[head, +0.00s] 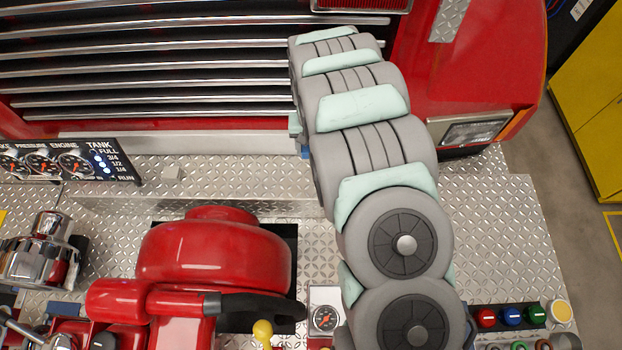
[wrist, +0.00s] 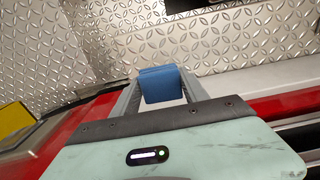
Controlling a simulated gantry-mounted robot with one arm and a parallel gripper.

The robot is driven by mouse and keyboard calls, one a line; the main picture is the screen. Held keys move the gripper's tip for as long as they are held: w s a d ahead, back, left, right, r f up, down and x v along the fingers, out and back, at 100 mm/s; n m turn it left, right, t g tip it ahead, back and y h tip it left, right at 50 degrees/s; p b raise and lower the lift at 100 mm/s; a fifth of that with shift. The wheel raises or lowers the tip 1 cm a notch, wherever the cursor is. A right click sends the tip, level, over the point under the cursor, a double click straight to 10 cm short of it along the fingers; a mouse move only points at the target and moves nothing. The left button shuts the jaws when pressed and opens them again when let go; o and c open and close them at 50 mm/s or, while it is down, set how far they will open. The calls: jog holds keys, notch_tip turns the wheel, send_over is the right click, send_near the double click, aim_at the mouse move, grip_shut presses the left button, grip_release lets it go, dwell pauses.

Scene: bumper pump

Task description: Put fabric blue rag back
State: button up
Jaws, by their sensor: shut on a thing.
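The blue rag (wrist: 160,84) shows in the wrist view as a small folded blue block between the two grey fingers of my gripper (wrist: 161,80). My gripper is shut on it and holds it near a diamond-plate surface. I cannot tell whether the rag touches the plate. In the head view my arm hides most of the gripper. A small bit of blue (head: 305,153) shows at the arm's left edge, beside the front of the grille.
A diamond-plate bumper deck (head: 240,175) runs below the chrome grille (head: 150,80). Coloured buttons (head: 510,316) are at lower right.

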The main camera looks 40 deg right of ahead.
notch_tip(320, 180, down, 2)
jog(key=shift+f+b, duration=0.1)
jog(key=shift+b, duration=0.4)
jog(key=shift+a+f+p, duration=0.1)
jog(key=shift+f+p, duration=0.25)
jog(key=shift+p, duration=0.3)
jog(key=p, duration=0.2)
send_over(311, 179)
notch_tip(311, 179, down, 9)
jog(key=shift+r, duration=0.2)
jog(key=shift+f, duration=2.1)
jog(key=shift+f+b, duration=0.2)
jog(key=shift+b, duration=0.15)
jog(key=o, duration=1.3)
jog(key=shift+r, duration=0.1)
jog(key=shift+r+b, duration=1.05)
jog(key=shift+r, duration=5.1)
